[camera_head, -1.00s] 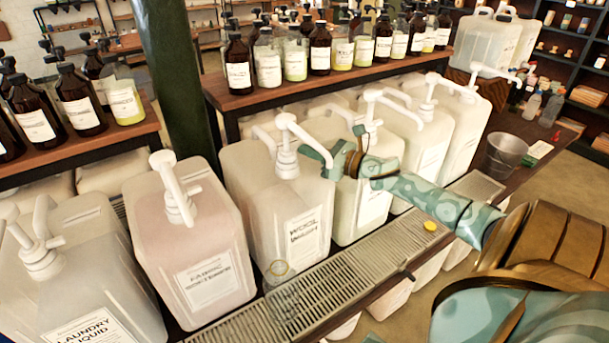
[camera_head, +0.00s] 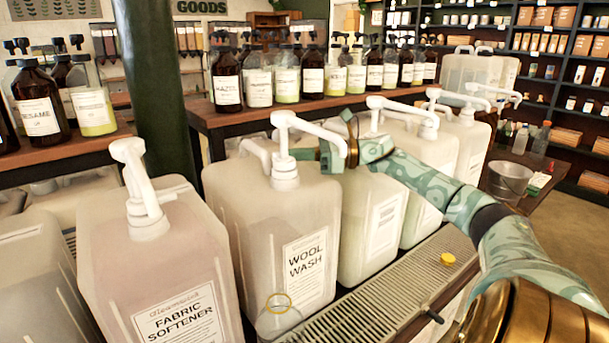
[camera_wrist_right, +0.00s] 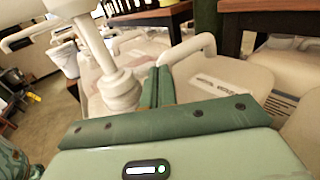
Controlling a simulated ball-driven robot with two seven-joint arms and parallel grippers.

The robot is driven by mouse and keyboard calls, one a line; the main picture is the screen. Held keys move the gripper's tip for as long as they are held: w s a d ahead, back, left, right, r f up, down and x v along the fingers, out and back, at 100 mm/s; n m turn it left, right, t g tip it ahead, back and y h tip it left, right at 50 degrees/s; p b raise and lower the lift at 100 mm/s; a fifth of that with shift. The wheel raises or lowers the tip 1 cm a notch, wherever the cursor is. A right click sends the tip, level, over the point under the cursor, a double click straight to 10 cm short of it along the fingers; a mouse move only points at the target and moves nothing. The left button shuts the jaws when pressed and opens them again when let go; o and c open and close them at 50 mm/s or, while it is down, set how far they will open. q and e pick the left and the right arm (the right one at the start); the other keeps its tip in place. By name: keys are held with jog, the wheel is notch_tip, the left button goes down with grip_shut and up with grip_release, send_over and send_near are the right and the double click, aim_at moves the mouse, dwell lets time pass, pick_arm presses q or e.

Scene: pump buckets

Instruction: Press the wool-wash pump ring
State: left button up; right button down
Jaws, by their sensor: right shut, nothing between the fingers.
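The wool-wash jug (camera_head: 240,220) is a large white container with a "WOOL WASH" label, standing mid-row in the head view. Its white pump (camera_head: 284,165) rises from the top, with a spout pointing right. My right gripper (camera_head: 308,154) is shut and empty, just right of the pump stem and below the spout. I cannot tell whether it touches the stem. In the right wrist view, the shut green fingers (camera_wrist_right: 158,87) point past a white pump (camera_wrist_right: 118,88) on their left. A yellow ring (camera_head: 279,303) shows on a clear vessel in front of the jug. My left gripper is out of view.
The fabric-softener jug (camera_head: 150,270) stands to the left, and more pump jugs (camera_head: 372,215) stand close on the right. A slotted drip grate (camera_head: 385,300) runs along the front with a yellow cap (camera_head: 447,259) on it. A shelf of bottles (camera_head: 230,118) stands behind.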

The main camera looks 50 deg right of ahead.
jog(key=shift+s+d+r, duration=0.2)
jog(key=shift+s+d, duration=0.05)
jog(key=shift+s, duration=0.15)
jog(key=p+v, duration=0.3)
jog(key=v, duration=0.8)
jog(key=shift+f, duration=0.2)
